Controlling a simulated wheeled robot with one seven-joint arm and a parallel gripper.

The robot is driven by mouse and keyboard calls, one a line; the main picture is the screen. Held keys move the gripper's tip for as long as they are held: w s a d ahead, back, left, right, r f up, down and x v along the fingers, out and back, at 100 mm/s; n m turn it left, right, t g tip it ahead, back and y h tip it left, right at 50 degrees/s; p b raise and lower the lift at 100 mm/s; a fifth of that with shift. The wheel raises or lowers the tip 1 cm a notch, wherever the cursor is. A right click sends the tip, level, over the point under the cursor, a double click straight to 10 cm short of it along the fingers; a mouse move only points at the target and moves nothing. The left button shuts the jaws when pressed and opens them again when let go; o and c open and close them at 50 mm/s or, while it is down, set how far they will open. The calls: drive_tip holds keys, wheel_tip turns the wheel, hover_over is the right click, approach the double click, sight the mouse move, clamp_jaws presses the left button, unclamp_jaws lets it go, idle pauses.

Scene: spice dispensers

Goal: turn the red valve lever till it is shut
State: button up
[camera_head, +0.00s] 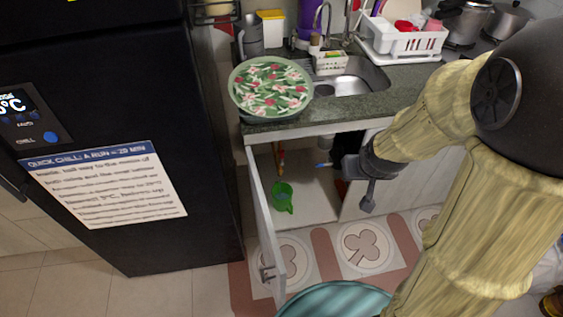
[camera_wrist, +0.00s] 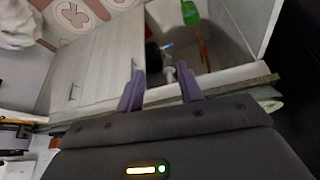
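I cannot make out a red valve lever for certain in either view. Under the sink, a small blue-tipped part shows in the head view (camera_head: 323,165) and in the wrist view (camera_wrist: 168,46). A slim orange-red upright piece (camera_head: 280,158) stands farther left in the cabinet; it also shows in the wrist view (camera_wrist: 203,50). My gripper (camera_head: 368,194) is at the cabinet's opening, right of the blue-tipped part, and hides some of the interior. In the wrist view my gripper (camera_wrist: 161,87) has its two purple-grey fingers apart, with nothing held between them.
The open cabinet door (camera_head: 265,230) stands left of the opening, near the black fridge (camera_head: 140,140). A green cup (camera_head: 283,197) is on the cabinet floor. The counter edge (camera_head: 300,124) overhangs the opening. A teal round object (camera_head: 335,300) is in front.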

sight(283, 155)
drive_tip(key=w+a+f+n+t+y+b, duration=0.1)
drive_tip(key=w+a+f+t+y+b, duration=0.1)
drive_tip(key=w+f+b, duration=0.6)
drive_tip(key=w+a+f+n+t+y+b, duration=0.2)
drive_tip(key=w+a+f+t+b, duration=0.3)
drive_tip(key=f+b, duration=0.9)
drive_tip(key=w+a+f+n+t+y+b, duration=0.1)
drive_tip(key=w+a+f+t+y+b, duration=0.2)
drive_tip(key=w+a+f+b, duration=0.4)
drive_tip(key=w+f+y+b, duration=0.1)
drive_tip(key=w+f+b, duration=0.3)
drive_tip(key=f, duration=0.5)
drive_tip(key=shift+a+t, duration=0.15)
drive_tip(key=shift+t, duration=0.25)
drive_tip(key=shift+w+f+b, duration=0.1)
drive_tip(key=shift+b, duration=0.2)
drive_tip(key=b+x, duration=0.4)
drive_tip(key=x, duration=1.1)
drive_tip(key=shift+w+a+b, duration=0.3)
drive_tip(key=shift+b, duration=0.1)
drive_tip(key=shift+w+a, duration=0.35)
drive_tip(key=shift+w, duration=0.25)
